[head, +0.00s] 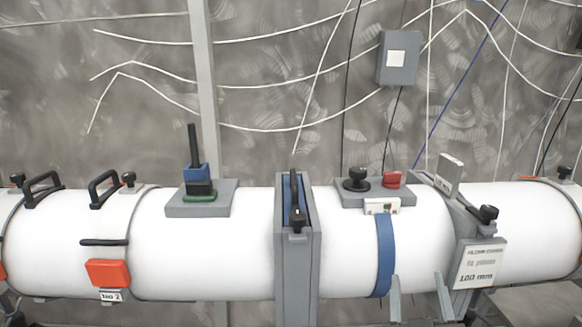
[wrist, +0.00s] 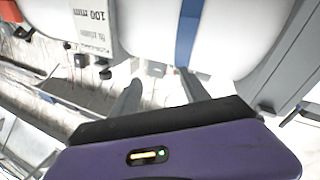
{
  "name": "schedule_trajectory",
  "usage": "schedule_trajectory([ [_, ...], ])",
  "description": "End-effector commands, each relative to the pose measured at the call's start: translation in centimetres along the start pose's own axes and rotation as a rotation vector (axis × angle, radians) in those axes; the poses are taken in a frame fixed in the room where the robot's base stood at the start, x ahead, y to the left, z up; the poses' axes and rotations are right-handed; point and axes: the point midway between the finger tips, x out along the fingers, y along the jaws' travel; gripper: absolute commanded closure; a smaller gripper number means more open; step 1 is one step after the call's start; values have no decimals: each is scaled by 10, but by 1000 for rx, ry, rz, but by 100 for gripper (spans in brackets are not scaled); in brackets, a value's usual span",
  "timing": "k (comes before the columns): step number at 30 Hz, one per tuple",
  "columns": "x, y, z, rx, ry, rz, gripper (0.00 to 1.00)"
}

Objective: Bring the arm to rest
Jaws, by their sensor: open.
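My gripper (head: 416,279) shows at the bottom of the head view as two grey fingers pointing up, in front of the white pipe (head: 345,240). They are between the blue strap (head: 384,255) and the "100 mm" label plate (head: 480,263). In the wrist view my gripper (wrist: 160,78) has its two fingers spread apart, with nothing between them. The white pipe (wrist: 145,28) crosses the top of that view, with the blue strap (wrist: 187,35) near its middle. I cannot tell how far the fingertips are from the pipe.
A grey gate frame (head: 298,255) stands across the pipe. A clamp with an orange tag (head: 107,272) is at left. Cables hang on the wall.

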Motion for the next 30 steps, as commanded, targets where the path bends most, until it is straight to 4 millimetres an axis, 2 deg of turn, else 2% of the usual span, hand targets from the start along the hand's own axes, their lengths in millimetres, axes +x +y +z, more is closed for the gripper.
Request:
schedule_trajectory([
  [1, -19, -9, 14, 6, 4, -56, 47],
  [4, -53, -23, 31, 34, 26, -148, 47],
  [11, -137, -30, 60, 127, 48, -285, 47],
  [17, -208, -14, 75, 219, 28, -332, 47],
  [22, -263, 9, 87, 289, -28, -338, 47],
  [30, -342, 41, 115, 345, -219, -334, 47],
])
